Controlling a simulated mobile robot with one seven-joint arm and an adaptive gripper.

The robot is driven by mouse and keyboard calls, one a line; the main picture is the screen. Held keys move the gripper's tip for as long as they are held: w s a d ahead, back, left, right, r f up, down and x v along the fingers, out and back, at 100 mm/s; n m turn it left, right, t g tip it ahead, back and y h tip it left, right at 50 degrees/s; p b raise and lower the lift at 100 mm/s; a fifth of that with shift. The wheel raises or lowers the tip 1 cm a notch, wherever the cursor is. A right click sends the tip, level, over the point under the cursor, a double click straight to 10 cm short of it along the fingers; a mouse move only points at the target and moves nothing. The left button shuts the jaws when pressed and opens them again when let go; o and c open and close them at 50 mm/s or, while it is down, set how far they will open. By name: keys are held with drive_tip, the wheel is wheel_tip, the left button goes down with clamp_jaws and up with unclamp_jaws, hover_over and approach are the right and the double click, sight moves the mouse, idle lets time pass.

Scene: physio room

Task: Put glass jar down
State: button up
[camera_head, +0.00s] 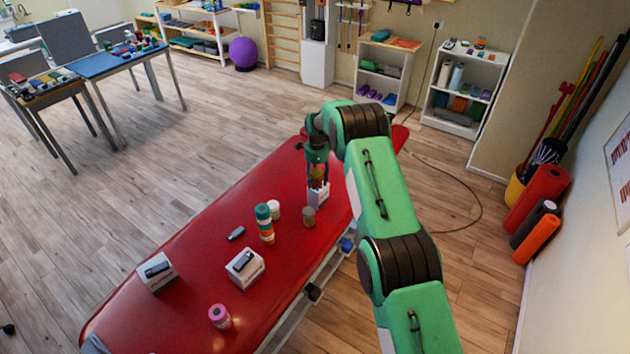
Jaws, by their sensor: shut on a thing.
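My green gripper (317,166) points down over the far half of the red treatment table (205,235). It is shut on a small amber-brown glass jar (317,177), which the fingers partly hide. The jar is just above or at the top of a small white box (318,194); I cannot tell whether they touch. A similar small brownish jar (308,216) stands on the table just in front of that box.
Near the gripper stand a white-lidded jar (273,210) and a green, white and orange stack (265,223). A dark small object (236,233), two white boxes (245,267) (157,271) and a pink roll (220,316) lie nearer. The table's left-middle surface is bare.

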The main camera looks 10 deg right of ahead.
drive_tip(key=shift+w+f, duration=0.1)
drive_tip(key=shift+w, duration=1.6)
drive_tip(key=shift+f+p, duration=0.3)
drive_tip(key=shift+f, duration=1.5)
drive_tip(key=shift+f, duration=0.1)
drive_tip(key=o, duration=1.4)
wheel_tip(320, 180, up, 12)
drive_tip(key=shift+b, duration=0.4)
